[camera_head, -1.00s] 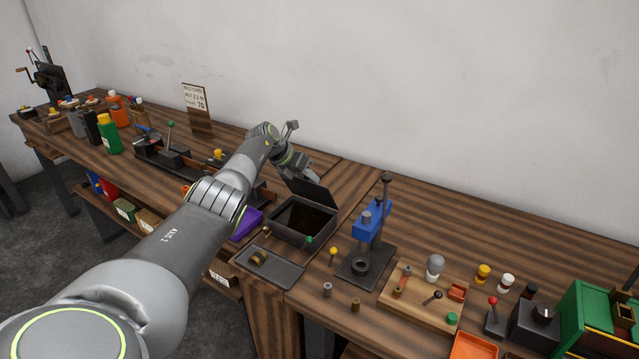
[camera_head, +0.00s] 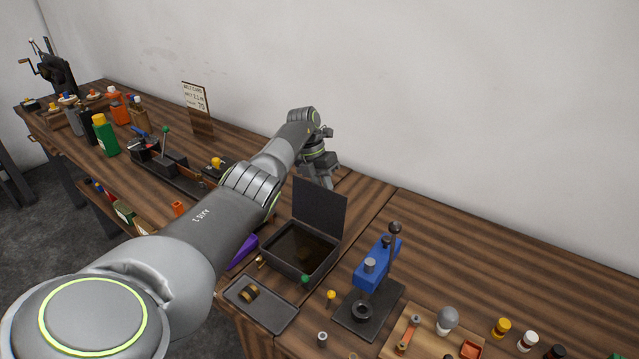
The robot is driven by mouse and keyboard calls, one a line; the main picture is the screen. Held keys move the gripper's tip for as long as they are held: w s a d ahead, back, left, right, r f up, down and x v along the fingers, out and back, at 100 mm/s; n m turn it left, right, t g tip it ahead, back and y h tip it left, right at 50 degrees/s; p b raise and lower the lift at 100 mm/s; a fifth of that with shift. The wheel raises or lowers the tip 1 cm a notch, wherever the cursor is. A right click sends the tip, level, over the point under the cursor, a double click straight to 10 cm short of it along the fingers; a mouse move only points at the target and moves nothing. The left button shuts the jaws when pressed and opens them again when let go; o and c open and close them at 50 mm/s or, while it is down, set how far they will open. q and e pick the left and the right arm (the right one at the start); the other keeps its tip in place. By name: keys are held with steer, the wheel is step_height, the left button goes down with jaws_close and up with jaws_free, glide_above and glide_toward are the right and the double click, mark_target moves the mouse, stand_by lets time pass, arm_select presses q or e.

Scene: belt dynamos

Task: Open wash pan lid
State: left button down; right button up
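The wash pan (camera_head: 272,262) is a dark rectangular box near the table's front edge, with dark brownish contents inside. Its lid (camera_head: 320,208) stands up, roughly upright, along the pan's back edge, so the pan is open. My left arm comes in from the left and passes behind the pan's left side. My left gripper (camera_head: 322,176) points down behind the lid's upper left part, which partly hides its fingers. I cannot tell whether it touches the lid. My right gripper is not in view.
A dark tray (camera_head: 275,312) with a brass-coloured roll lies in front of the pan. A blue press (camera_head: 373,270) stands to the right, beside a wooden board (camera_head: 408,324) with small parts. The table behind the press is clear up to the wall.

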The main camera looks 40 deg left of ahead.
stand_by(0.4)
arm_select(q)
steer(key=c, duration=1.4)
jaws_free()
steer(key=shift+o, duration=0.2)
